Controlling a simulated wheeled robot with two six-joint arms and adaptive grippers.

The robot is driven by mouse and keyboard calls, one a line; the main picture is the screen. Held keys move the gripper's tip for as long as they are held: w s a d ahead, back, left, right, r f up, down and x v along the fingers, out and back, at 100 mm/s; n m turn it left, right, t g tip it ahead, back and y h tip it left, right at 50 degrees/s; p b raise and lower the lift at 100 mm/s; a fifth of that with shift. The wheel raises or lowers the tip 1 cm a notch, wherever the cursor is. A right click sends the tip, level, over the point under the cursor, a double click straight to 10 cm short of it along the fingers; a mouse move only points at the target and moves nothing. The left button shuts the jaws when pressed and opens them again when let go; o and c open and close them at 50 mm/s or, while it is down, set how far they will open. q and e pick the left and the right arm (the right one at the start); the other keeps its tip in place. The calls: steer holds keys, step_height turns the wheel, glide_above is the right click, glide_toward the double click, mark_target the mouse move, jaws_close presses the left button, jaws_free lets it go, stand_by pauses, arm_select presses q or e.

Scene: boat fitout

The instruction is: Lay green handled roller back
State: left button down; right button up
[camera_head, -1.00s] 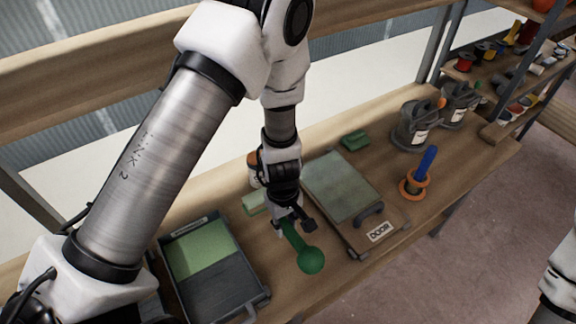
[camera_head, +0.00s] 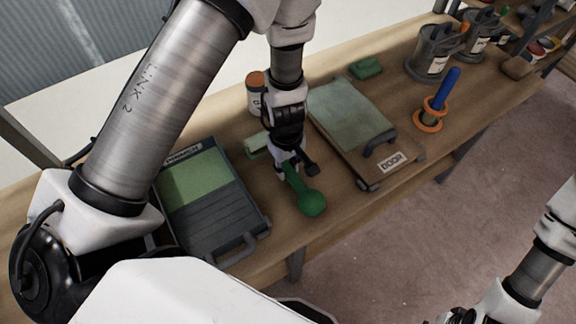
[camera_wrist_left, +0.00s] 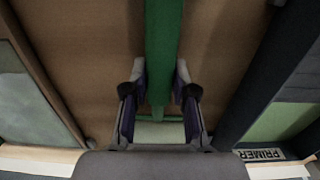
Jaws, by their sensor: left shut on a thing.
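The green handled roller has a green handle (camera_head: 302,184) with a round knob end and a pale green roller (camera_head: 256,145). It is between the PRIMER tray (camera_head: 253,217) and the DOOR tray (camera_head: 412,150). My left gripper (camera_head: 293,168) is shut on the handle, pointing down at the bench. In the left wrist view the handle (camera_wrist_left: 163,45) runs between the two fingers (camera_wrist_left: 160,108), with the pale roller (camera_wrist_left: 160,132) behind them. I cannot tell whether the roller touches the bench. Only part of my right arm shows, at the lower right.
An orange-lidded jar (camera_head: 256,95) stands behind the left gripper. A green block (camera_head: 366,68), a blue-handled tool in an orange ring (camera_head: 430,122) and grey cans (camera_head: 432,55) are to the right. Bare bench (camera_head: 338,187) lies between the trays near the front edge.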

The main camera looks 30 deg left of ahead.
arm_select(q)
steer(key=shift+w+d+f, duration=0.1)
steer(key=shift+w, duration=0.05)
steer(key=c, duration=0.8)
jaws_free()
steer(key=shift+c, duration=0.2)
step_height(320, 180, up, 12)
steer(key=shift+a, duration=0.25)
